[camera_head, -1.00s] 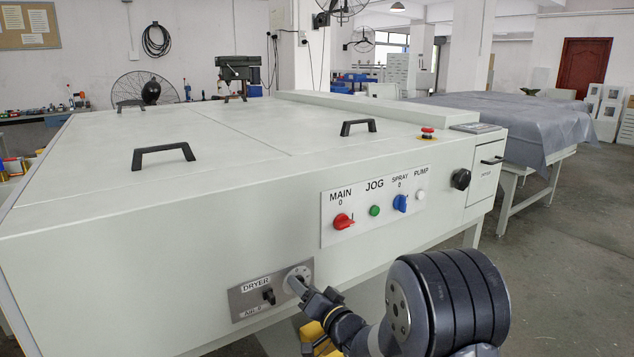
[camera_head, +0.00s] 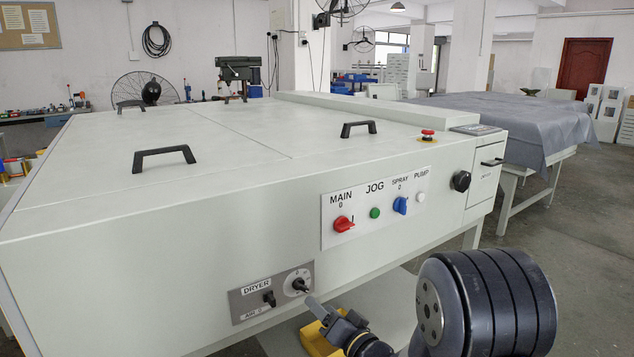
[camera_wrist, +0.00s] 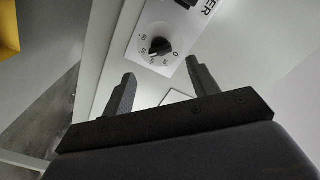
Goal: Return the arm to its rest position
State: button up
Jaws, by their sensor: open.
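My gripper (camera_head: 318,308) is open in front of the dryer panel (camera_head: 243,306) on the machine's front. In the wrist view my gripper (camera_wrist: 160,82) shows two dark fingers spread apart with nothing between them. The black dryer knob (camera_wrist: 160,46) lies beyond the fingertips, apart from them, on a white dial. In the head view the knob (camera_head: 299,285) shows just up and left of my gripper. My arm reaches in from the lower right of the head view.
The pale plate processor (camera_head: 110,240) fills the left and middle. Its control panel (camera_head: 375,207) carries a red switch, a green button and a blue switch. A yellow object (camera_head: 318,340) lies low behind my arm. A covered table (camera_head: 500,125) stands right, with open floor in front.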

aim_at(304, 290)
jog(key=x, duration=0.7)
jog(key=shift+w+a+b, duration=0.25)
jog(key=shift+w+b, duration=0.05)
jog(key=shift+b, duration=0.1)
jog(key=n+b, duration=0.1)
jog(key=n, duration=0.3)
jog(key=shift+s+d+n+b, duration=0.1)
jog(key=shift+n+b, duration=0.25)
jog(key=shift+n, duration=0.05)
jog(key=n+b, duration=0.1)
jog(key=n, duration=0.3)
jog(key=shift+b, duration=0.3)
jog(key=n+b, duration=0.1)
jog(key=n, duration=0.3)
jog(key=n+b, duration=0.1)
jog(key=n, duration=0.4)
jog(key=shift+v, duration=0.75)
jog(key=shift+s+d, duration=0.1)
jog(key=shift+s, duration=0.2)
